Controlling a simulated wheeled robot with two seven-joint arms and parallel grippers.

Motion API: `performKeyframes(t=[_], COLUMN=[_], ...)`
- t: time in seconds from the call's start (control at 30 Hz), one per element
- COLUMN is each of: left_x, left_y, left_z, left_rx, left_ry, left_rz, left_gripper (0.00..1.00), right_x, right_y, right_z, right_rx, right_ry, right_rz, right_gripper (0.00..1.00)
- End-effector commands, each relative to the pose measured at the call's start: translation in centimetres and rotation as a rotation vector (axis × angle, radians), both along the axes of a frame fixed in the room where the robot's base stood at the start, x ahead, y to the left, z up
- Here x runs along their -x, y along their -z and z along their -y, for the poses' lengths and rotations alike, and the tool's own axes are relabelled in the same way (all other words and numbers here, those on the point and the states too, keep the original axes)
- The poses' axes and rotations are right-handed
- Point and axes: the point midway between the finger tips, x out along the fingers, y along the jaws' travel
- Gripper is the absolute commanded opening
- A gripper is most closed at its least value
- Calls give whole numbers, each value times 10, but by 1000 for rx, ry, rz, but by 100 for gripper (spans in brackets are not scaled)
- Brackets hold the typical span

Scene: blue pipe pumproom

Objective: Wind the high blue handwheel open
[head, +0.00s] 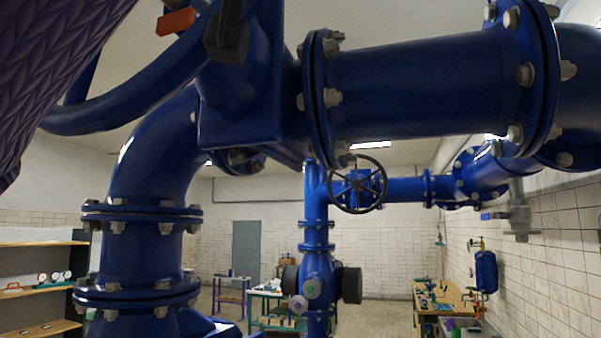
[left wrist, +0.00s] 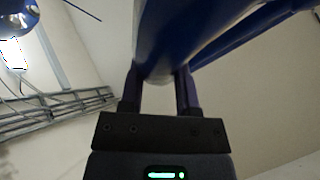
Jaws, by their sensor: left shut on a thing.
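The high blue handwheel (head: 150,92) is at the upper left of the head view, close to me. Its thick rim curves up to the right and out of the top of the picture. My left arm covers part of the wheel at the upper left corner. In the left wrist view my left gripper (left wrist: 160,88) has its two dark fingers on either side of a blue bar of the wheel (left wrist: 165,45), shut on it. The left fingers cannot be made out in the head view. My right gripper is in neither view.
A big flanged blue pipe (head: 425,85) runs right from the valve body. A blue elbow (head: 150,160) drops at the left. Farther back are a smaller dark handwheel (head: 357,185), a wooden workbench (head: 440,300) and shelves (head: 40,285). A wall rack (left wrist: 60,108) shows in the wrist view.

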Motion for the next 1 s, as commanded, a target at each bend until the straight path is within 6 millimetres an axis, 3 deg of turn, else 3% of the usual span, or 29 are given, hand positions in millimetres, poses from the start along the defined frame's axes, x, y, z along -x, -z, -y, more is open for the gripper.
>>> performKeyframes(t=[0.67,1.0], left_x=[1,4], left_y=[-1,-25], left_z=[1,5], left_rx=[0,109], left_ry=[2,1], left_rz=[5,-28], left_gripper=[0,0], right_x=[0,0], right_y=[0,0], right_z=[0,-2], right_rx=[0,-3], right_ry=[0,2], right_rz=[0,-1], right_gripper=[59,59])
